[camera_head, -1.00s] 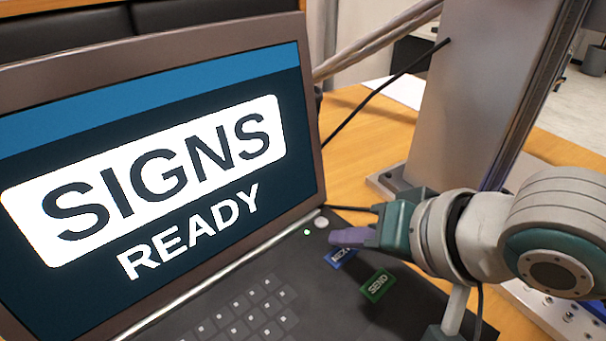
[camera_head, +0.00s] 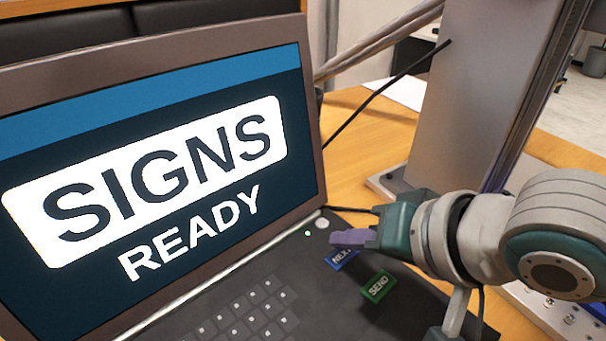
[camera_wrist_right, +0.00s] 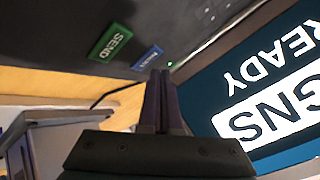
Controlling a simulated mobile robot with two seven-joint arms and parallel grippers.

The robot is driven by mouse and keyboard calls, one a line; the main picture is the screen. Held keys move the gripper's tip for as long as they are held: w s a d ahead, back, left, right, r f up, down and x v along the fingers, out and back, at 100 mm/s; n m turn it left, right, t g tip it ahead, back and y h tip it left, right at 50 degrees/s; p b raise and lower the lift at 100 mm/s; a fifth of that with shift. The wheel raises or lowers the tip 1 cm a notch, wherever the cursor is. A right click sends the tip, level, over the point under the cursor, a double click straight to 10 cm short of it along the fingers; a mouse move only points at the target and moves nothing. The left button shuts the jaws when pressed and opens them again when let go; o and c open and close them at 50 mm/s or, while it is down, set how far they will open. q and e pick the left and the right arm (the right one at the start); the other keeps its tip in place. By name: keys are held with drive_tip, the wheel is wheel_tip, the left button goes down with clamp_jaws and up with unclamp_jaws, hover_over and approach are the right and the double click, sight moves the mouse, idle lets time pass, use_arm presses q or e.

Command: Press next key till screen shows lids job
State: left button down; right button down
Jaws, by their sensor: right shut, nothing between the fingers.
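The laptop screen (camera_head: 150,165) reads "SIGNS READY" in the head view, and part of it shows in the wrist view (camera_wrist_right: 275,85). The blue NEXT key (camera_head: 342,259) is at the keyboard's far right corner, partly covered by my right gripper. The green SEND key (camera_head: 378,286) is just in front of it. My right gripper (camera_head: 335,238) is shut and empty, its purple fingertips over or just above the NEXT key; I cannot tell if they touch it. In the wrist view the blue key (camera_wrist_right: 147,58) lies just beyond the fingertips. My left gripper is not in view.
The dark keyboard deck (camera_head: 330,310) has rows of small keys (camera_head: 235,318) left of the coloured keys. A grey column (camera_head: 455,100) stands on the wooden table (camera_head: 375,140) behind my right arm. A dark cable runs behind the laptop.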

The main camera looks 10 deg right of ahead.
drive_tip(key=shift+f, duration=0.15)
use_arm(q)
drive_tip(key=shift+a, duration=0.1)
use_arm(e)
drive_tip(key=shift+f, duration=0.3)
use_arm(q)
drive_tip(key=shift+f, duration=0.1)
use_arm(e)
drive_tip(key=shift+f, duration=0.3)
idle(0.4)
idle(0.3)
drive_tip(key=shift+r+p, duration=0.8)
drive_tip(key=shift+p, duration=0.2)
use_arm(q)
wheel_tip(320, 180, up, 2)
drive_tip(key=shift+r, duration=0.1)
